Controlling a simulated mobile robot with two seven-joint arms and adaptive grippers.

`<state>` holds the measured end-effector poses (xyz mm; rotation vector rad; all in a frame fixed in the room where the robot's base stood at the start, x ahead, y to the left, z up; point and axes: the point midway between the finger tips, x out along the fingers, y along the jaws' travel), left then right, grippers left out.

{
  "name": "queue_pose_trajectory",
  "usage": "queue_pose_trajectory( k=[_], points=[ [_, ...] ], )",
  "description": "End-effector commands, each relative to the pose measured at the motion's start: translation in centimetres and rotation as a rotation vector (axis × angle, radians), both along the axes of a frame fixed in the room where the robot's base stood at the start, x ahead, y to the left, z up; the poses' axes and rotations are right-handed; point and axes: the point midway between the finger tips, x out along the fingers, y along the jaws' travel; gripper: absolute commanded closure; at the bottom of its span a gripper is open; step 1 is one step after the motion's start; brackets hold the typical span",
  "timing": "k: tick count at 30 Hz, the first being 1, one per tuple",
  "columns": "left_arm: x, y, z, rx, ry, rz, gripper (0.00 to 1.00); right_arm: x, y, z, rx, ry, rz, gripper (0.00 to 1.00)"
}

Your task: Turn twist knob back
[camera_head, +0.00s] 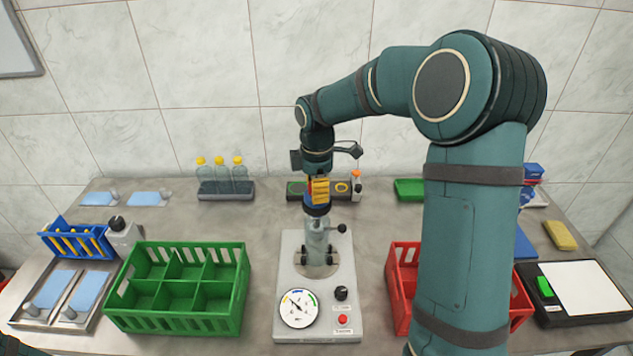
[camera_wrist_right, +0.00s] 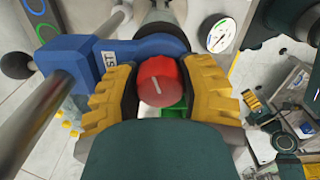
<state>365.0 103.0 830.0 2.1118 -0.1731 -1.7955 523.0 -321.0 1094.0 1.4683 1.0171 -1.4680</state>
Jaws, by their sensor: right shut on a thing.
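The red twist knob (camera_wrist_right: 160,80) has a white pointer line on its face and sits beside a blue fitting (camera_wrist_right: 120,55) with a partly hidden label. My right gripper (camera_wrist_right: 158,90) has its yellow fingers shut on the knob, one on each side. In the head view the right gripper (camera_head: 319,190) points down at the top of the grey test stand (camera_head: 292,255), and its fingers largely hide the knob. My left gripper is not in view.
The stand carries a round gauge (camera_head: 298,309), a black knob (camera_head: 341,293) and a red button (camera_head: 343,320). A green crate (camera_head: 243,290) is at its left and a red crate (camera_head: 398,300) at its right, partly behind my arm. A bottle rack (camera_head: 226,190) stands behind.

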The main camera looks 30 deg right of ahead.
Motion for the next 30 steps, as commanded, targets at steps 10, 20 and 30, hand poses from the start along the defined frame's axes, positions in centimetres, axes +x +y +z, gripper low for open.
queue_pose_trajectory(
  k=[10,20,30],
  points=[
    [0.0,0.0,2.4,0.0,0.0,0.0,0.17,-0.1,0.0,0.3,0.002,0.003,0.496,0.96],
    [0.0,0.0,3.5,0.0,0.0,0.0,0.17,0.0,0.0,0.0,0.0,0.0,0.761,0.96],
    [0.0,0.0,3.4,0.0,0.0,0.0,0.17,0.0,0.0,0.0,0.0,0.0,0.758,0.31]
  ],
)
